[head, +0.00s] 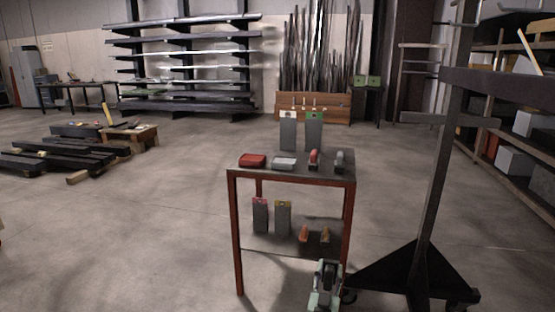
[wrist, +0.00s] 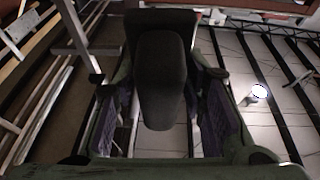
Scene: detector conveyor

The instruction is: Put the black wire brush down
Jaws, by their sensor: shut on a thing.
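The black wire brush (wrist: 160,75) fills the middle of the wrist view as a dark, rounded block on a wider dark part. My gripper (wrist: 160,110) is shut on it, with a finger on each side. In the head view my gripper (head: 327,283) is low in front of a red-legged table, near its right front leg. A dark piece of the brush (head: 328,267) shows there, small and hard to make out. The brush's bristles cannot be told apart.
A dark metal stand (head: 425,200) is close on the right. Open floor lies left.

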